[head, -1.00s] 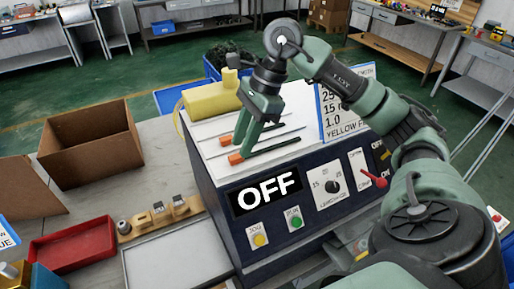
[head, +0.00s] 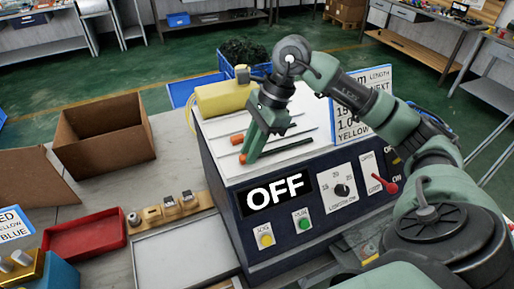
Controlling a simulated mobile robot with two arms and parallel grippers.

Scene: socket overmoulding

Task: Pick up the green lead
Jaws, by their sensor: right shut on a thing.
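My right gripper (head: 249,158) points down over the flat top of the machine. Its fingers are closed on a dark lead (head: 290,147) with an orange end (head: 243,158). The lead looks nearly black, so I cannot tell whether it is green. It appears to lie along the machine top, and the fingers hide its part next to the orange end. A second, thinner dark lead with an orange end (head: 237,139) lies behind it, partly covered by the gripper. My left gripper is not in view.
The machine's front panel (head: 291,235) shows OFF, with buttons and a red lever (head: 385,185). A yellow cylinder (head: 221,98) and a text sign (head: 363,105) stand at its top. A cardboard box (head: 103,140), red tray (head: 85,233) and grey tray (head: 187,256) are left.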

